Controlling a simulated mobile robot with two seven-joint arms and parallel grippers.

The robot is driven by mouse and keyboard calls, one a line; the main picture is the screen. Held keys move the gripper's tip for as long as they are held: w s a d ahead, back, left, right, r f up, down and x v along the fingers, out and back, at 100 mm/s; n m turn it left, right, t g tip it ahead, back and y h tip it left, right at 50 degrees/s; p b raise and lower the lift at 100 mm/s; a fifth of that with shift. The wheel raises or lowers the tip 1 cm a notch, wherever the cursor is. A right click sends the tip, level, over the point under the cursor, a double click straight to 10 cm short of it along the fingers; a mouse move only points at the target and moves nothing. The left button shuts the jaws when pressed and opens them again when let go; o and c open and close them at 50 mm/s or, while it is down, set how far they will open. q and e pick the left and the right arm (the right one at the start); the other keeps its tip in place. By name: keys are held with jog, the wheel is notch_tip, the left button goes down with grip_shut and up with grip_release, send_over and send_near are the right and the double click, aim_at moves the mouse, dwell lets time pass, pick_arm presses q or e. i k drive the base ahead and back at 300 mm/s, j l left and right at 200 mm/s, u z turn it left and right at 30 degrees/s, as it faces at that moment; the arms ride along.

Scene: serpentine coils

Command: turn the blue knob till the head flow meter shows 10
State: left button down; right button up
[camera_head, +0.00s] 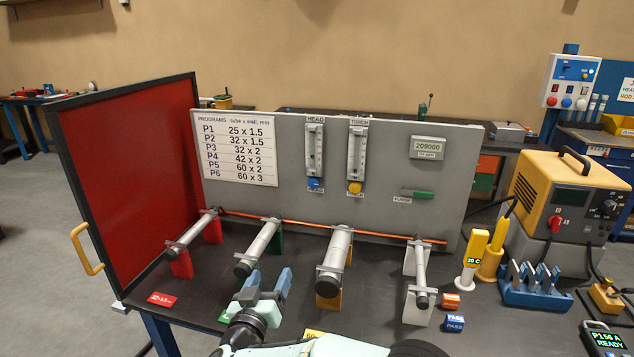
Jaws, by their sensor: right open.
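The blue knob (315,184) sits on the grey upright panel (440,160), just under the head flow meter (314,150). The meter is a clear upright tube with a scale under a HEAD label; its reading is too small to tell. My right gripper (267,284) is open and empty, low in front of the panel and over the dark table. It is below and left of the blue knob, well apart from it, between two of the tubes. My left gripper does not show.
The torch flow meter (357,151) with its yellow knob (355,187) is right of the head meter. Several grey tubes on coloured stands (336,258) reach toward me below the panel. A red screen (130,170) stands at left; a yellow welding machine (560,195) at right.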

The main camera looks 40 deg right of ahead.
aim_at(314, 181)
jog(key=i+l, duration=0.45)
jog(key=l, duration=0.25)
jog(key=i+l, duration=0.25)
jog(key=l, duration=0.15)
